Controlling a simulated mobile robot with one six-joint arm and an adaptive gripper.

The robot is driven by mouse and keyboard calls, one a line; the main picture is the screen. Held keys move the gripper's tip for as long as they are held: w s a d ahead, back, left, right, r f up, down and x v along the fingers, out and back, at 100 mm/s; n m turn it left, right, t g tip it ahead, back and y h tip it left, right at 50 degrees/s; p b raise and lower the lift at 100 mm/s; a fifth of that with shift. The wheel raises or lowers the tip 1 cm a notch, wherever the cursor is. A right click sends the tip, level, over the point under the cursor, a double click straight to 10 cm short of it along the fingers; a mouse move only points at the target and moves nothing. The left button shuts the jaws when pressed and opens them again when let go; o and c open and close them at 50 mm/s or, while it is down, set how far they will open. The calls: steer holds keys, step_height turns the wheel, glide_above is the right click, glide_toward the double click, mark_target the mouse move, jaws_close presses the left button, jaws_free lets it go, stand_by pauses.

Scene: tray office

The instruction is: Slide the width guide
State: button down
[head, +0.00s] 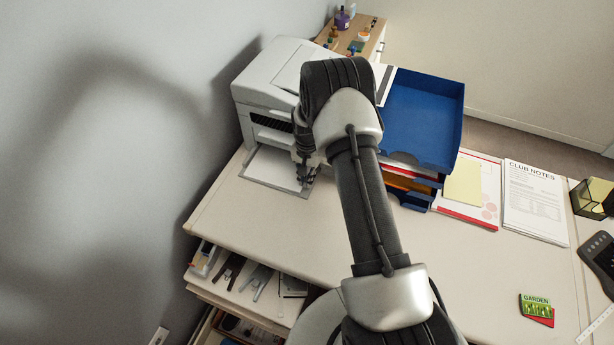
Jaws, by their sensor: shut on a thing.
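The printer (262,88) is white-grey and stands against the wall at the back left of the desk. Its paper tray (297,191) sticks out at the front with white paper (272,168) lying in it. My gripper (306,179) is low at the right side of the tray, fingers pointing down. It is shut on a small part there, which appears to be the width guide. The guide itself is hidden behind the fingers, and my arm covers the printer's right side.
A blue letter tray stack (425,105) stands right of my arm. Club notes (535,200), a yellow pad (463,183) and a seed packet (537,308) lie on the desk (270,222). An open drawer (245,285) holds tools at the front left. The desk's front left is clear.

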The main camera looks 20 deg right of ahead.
steer(key=shift+w+a, duration=0.15)
steer(key=shift+w, duration=0.05)
steer(key=c, duration=1.6)
jaws_free()
steer(key=shift+c, duration=0.2)
steer(key=shift+r, duration=0.1)
step_height(320, 180, up, 12)
